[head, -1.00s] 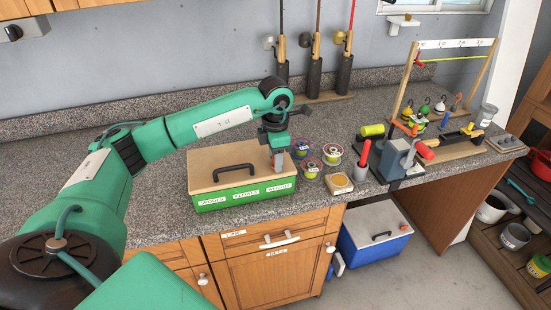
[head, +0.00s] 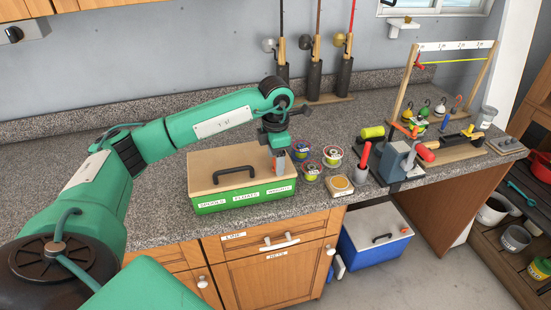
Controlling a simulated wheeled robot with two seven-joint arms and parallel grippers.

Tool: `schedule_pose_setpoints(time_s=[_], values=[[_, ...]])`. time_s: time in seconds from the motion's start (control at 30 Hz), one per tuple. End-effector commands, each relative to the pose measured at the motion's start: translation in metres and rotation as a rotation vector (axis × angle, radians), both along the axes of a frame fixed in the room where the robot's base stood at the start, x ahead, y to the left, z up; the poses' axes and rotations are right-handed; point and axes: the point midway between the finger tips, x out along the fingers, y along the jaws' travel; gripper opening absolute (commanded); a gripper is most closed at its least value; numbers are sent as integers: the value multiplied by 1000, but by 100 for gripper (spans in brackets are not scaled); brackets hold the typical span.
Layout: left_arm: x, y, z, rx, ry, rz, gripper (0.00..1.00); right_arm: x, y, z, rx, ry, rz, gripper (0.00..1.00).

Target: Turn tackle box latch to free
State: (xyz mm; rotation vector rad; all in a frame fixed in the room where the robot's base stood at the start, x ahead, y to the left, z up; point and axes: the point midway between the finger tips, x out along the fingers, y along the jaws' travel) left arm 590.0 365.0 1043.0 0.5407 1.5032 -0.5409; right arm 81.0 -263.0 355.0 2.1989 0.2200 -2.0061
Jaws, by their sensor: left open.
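The green tackle box (head: 246,197) stands on the counter, its tan lid (head: 215,163) shut, with a black handle (head: 235,174) on top and paper labels on its front. My left gripper (head: 279,167) points down at the right end of the lid, open. A small orange part (head: 279,163), which may be the latch, shows at its fingertips. The fingers hide most of it, so I cannot tell its turn or whether they touch it. My right gripper is not in view.
Several line spools (head: 332,156) and a small round tin (head: 340,186) lie close to the right of the box. A grey vise (head: 398,160) stands farther right. Rods (head: 316,70) stand behind. The counter left of the box is clear.

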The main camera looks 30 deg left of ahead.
Motion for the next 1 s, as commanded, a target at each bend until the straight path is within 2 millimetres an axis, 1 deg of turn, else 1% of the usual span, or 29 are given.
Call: schedule_pose_setpoints(time_s=[0.17, 0.4, 0.53, 0.6, 0.7, 0.83, 1.0], values=[[1, 0, 28, -1, -8, -1, 65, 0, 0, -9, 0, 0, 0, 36], [1, 0, 83, -1, -8, -1, 65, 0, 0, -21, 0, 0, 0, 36], [1, 0, 110, -1, -6, 1, 65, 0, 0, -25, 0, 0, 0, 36], [1, 0, 118, 0, -5, 1, 65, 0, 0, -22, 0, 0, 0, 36], [1, 0, 126, 0, -4, 0, 65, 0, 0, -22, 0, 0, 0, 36], [0, 0, 132, 0, -4, 0, 65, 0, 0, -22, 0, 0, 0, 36], [0, 0, 134, 0, -3, 1, 65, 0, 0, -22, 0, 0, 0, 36]])
